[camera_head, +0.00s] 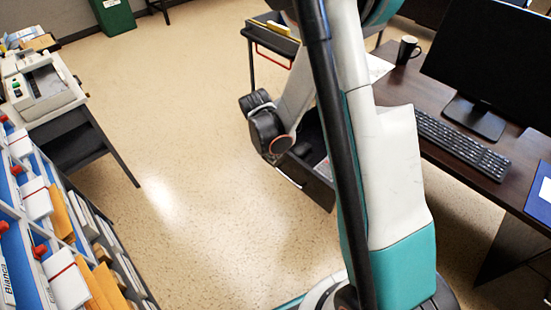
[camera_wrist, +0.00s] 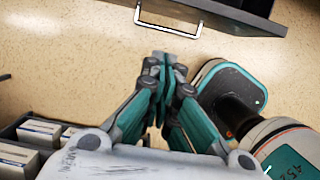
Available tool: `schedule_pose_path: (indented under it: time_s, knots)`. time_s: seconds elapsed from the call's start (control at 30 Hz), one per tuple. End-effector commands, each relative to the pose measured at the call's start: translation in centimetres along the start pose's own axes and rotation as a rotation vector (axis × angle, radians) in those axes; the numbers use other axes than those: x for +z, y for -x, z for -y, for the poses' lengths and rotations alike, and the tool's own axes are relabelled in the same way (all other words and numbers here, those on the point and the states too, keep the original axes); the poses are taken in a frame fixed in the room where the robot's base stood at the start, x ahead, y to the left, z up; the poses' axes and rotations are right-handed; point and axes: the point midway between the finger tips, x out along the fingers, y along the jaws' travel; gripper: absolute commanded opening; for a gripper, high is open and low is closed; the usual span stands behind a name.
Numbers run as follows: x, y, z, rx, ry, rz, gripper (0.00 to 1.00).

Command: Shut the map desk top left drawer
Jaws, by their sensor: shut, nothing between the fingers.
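The desk (camera_head: 462,178) is at the right in the head view, with a dark drawer (camera_head: 308,184) pulled out below its left edge. My arm hides part of the drawer and its join with the desk. In the wrist view, the drawer's dark front (camera_wrist: 232,17) and its pale bar handle (camera_wrist: 168,27) are at the top. My gripper (camera_wrist: 165,66) is shut and empty, its fingertips pointing toward the handle. A gap of floor shows between the fingertips and the handle, so they look apart. In the head view I cannot make out the fingertips.
A monitor (camera_head: 492,62), keyboard (camera_head: 462,141) and mug (camera_head: 408,49) stand on the desk. A shelf of envelopes (camera_head: 62,212) and a machine on a stand (camera_head: 42,88) line the left. The floor (camera_head: 190,130) between is clear.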

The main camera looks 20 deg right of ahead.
Motion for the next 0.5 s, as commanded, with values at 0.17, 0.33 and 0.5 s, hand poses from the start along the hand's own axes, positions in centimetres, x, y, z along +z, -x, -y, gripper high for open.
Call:
schedule_pose_path:
  time_s: [0.17, 0.33, 0.5]
  knots:
    - [0.0, -3.2, 0.0, 0.000, -0.003, 0.000, 0.00]
    - [-0.1, -6.6, -0.1, 0.001, -0.003, 0.000, 0.00]
    - [0.0, -9.8, -0.1, 0.001, -0.004, 0.000, 0.00]
